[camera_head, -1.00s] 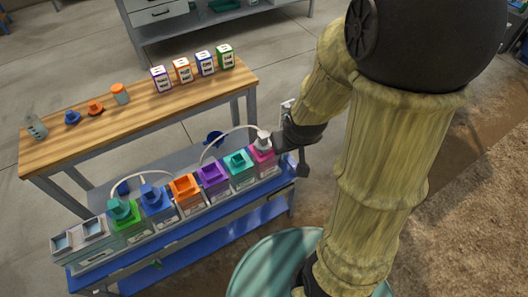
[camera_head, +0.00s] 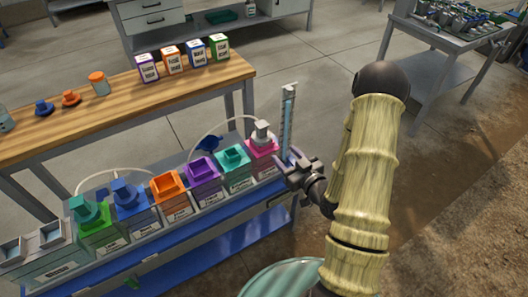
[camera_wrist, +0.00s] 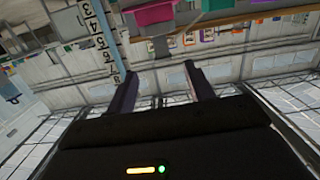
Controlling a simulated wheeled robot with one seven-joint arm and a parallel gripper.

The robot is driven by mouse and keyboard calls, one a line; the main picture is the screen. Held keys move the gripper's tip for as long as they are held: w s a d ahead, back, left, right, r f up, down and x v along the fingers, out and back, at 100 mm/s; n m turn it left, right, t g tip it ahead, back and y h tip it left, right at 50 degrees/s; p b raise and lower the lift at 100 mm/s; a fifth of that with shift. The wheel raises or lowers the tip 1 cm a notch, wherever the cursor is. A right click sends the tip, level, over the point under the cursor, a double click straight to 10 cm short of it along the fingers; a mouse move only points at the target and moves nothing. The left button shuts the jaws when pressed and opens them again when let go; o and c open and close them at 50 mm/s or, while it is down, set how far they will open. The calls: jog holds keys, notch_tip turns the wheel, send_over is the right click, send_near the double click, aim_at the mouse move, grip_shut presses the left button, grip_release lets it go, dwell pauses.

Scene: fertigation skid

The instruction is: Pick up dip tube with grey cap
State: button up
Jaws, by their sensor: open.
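The grey-white cap (camera_head: 263,134) of a dip tube stands on the pink tank (camera_head: 262,150), at the right end of a row of tanks. A pale hose arcs left from it. My gripper (camera_head: 287,168) is open and empty, to the right of the pink tank and lower than the cap, apart from it. In the wrist view, my gripper's two fingers (camera_wrist: 162,78) are spread with nothing between them.
A clear graduated column (camera_head: 288,118) rises close behind my gripper; its numbered scale (camera_wrist: 98,38) is left in the wrist view. Teal (camera_head: 235,168), purple (camera_head: 203,180) and orange (camera_head: 169,194) tanks stand left along the blue bench. A wooden table (camera_head: 125,104) is behind.

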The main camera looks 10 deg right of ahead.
aim_at(264, 132)
jog(key=shift+s+f+t, duration=0.2)
jog(key=shift+s+t, duration=0.2)
jog(key=shift+t, duration=0.2)
jog(key=b+x, duration=0.1)
jog(key=x, duration=1)
jog(key=shift+w+a, duration=0.15)
jog(key=shift+w, duration=0.4)
jog(key=shift+a, duration=0.1)
